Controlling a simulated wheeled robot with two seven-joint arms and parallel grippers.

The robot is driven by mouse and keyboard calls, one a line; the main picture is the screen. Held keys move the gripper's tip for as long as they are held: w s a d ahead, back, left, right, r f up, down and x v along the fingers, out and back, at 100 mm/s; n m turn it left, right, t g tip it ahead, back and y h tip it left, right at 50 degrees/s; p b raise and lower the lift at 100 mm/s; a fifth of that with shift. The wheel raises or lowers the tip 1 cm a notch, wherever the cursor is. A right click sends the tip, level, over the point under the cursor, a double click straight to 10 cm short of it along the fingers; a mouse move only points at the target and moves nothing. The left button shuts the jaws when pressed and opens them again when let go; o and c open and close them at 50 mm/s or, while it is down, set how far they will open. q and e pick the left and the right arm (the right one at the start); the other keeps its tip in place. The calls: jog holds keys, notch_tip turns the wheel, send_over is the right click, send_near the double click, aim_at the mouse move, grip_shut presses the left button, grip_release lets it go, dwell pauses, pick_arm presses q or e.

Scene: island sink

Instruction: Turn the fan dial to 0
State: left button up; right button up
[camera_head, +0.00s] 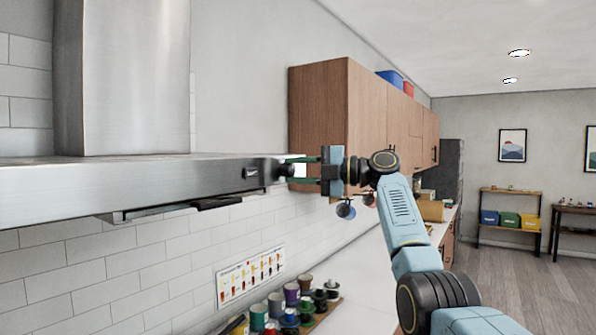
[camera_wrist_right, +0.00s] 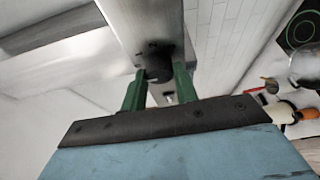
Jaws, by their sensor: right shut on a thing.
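The range hood (camera_head: 130,190) is brushed steel and reaches in from the left in the head view. The fan dial (camera_wrist_right: 158,70) is a dark round knob on the hood's end face in the right wrist view. My right gripper (camera_wrist_right: 158,88) has its green fingers on either side of the dial, shut on it. In the head view my right gripper (camera_head: 292,172) meets the hood's right end, where the dial is hard to make out. The number the dial points to cannot be read. My left gripper is not in view.
Wooden wall cabinets (camera_head: 345,115) hang just behind my right gripper. Below, the counter holds several coloured cups (camera_head: 290,305) against the white tiled wall. A chart (camera_head: 250,276) is on the tiles. Open floor (camera_head: 510,280) lies to the right.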

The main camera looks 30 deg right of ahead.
jog(key=o, duration=1)
jog(key=shift+c, duration=0.2)
jog(key=b+v, duration=0.4)
jog(key=v, duration=0.9)
jog(key=shift+s+d, duration=0.15)
jog(key=shift+s, duration=0.05)
jog(key=shift+r, duration=0.1)
